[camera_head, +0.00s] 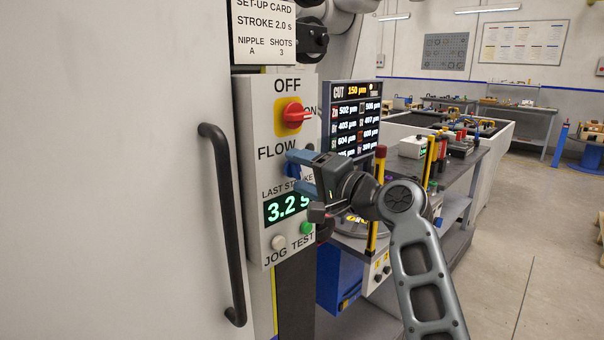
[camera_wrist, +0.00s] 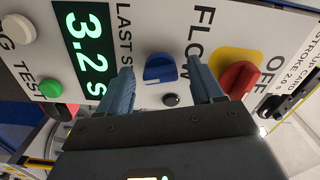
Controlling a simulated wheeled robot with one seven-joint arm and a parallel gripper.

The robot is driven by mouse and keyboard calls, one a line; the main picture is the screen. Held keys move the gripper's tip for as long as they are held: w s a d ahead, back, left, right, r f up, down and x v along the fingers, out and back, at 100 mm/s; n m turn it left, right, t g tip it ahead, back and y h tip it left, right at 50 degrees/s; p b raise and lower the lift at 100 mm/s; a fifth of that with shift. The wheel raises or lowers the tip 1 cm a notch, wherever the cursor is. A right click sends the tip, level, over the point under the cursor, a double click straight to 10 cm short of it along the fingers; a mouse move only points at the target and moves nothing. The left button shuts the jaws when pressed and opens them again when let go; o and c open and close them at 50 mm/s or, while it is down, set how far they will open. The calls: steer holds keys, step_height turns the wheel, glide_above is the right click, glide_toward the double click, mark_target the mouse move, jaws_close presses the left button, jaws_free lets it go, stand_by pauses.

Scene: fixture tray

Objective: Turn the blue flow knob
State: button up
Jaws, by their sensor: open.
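The blue flow knob (camera_wrist: 160,68) sits on the white control panel (camera_head: 256,130), beside the FLOW label. It has a white pointer line. In the head view the knob (camera_head: 289,170) is partly hidden by my gripper (camera_head: 294,172). In the wrist view my gripper (camera_wrist: 160,64) is open, with one blue-grey finger on each side of the knob. A gap shows between the knob and each finger. I cannot tell how far the fingertips are from the panel face.
A red switch (camera_head: 294,115) on a yellow plate is above the knob. Below are a green 3.2 s display (camera_head: 287,208), a white JOG button (camera_head: 279,242) and a green TEST button (camera_head: 306,228). A black door handle (camera_head: 225,220) stands to the left.

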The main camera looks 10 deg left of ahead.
steer(key=b+v, duration=0.1)
steer(key=v, duration=0.6)
steer(key=shift+s+d+b, duration=0.2)
steer(key=shift+d+b, duration=0.05)
steer(key=shift+b, duration=0.05)
steer(key=s+d+f+m+t+h, duration=0.15)
steer(key=s+d+f+h, duration=0.25)
steer(key=s+d+f, duration=0.65)
steer(key=s+d+f+t+h, duration=0.25)
steer(key=s+f+h, duration=0.2)
steer(key=f, duration=1.05)
steer(key=s+d+f+n+h, duration=0.1)
steer(key=s+d+h, duration=0.15)
steer(key=s, duration=0.55)
steer(key=s+d+f+h, duration=0.1)
steer(key=s+d+f, duration=0.15)
steer(key=s, duration=0.45)
steer(key=s+d+f+n+h, duration=0.1)
steer(key=s+d, duration=0.2)
steer(key=s, duration=0.5)
steer(key=s+d+r+n, duration=0.1)
steer(key=s+r+n, duration=0.1)
steer(key=s+r, duration=0.2)
steer(key=s+r+n+h, duration=0.1)
steer(key=s+r, duration=0.3)
steer(key=s, duration=0.7)
steer(key=shift+d+r+n, duration=0.2)
steer(key=shift+d+n, duration=0.2)
steer(key=shift+n, duration=0.15)
